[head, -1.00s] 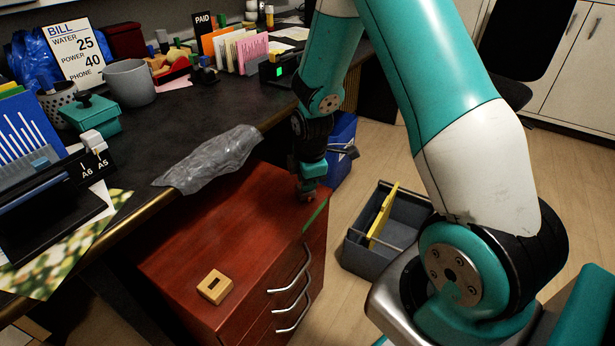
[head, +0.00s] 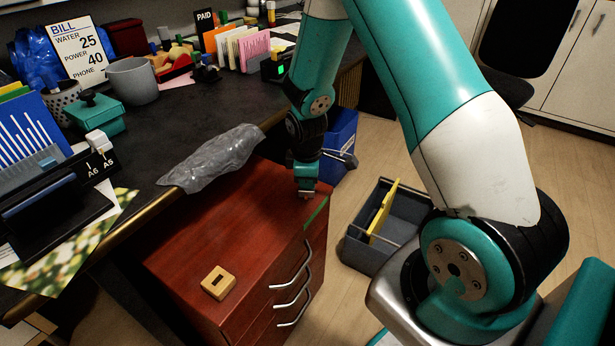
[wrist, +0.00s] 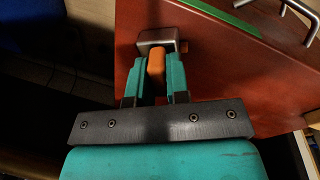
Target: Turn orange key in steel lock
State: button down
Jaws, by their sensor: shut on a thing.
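In the wrist view the orange key (wrist: 155,63) stands between the two teal fingers of my gripper (wrist: 156,75), which is shut on it. The far end of the key meets the steel lock (wrist: 158,37), a small grey block on the red-brown cabinet. A small orange bit shows at the lock's right side. In the head view my gripper (head: 306,184) points down at the far right corner of the cabinet top, and the key is hidden there. How far the key is turned or seated I cannot tell.
The red-brown drawer cabinet (head: 225,240) has curved metal handles and carries a wooden block with a slot (head: 218,282). A crumpled grey plastic bag (head: 212,160) lies at the desk's edge. A grey crate (head: 375,255) and a blue bin (head: 338,140) stand on the floor.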

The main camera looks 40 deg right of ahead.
jog(key=shift+a+m+p, duration=0.1)
jog(key=shift+m+p, duration=0.35)
jog(key=shift+m, duration=1.35)
jog(key=shift+p, duration=0.3)
jog(key=shift+w+a+m+g+p, duration=0.1)
jog(key=shift+m+g+p, duration=0.25)
jog(key=shift+m, duration=0.65)
jog(key=c, duration=1)
grip_release()
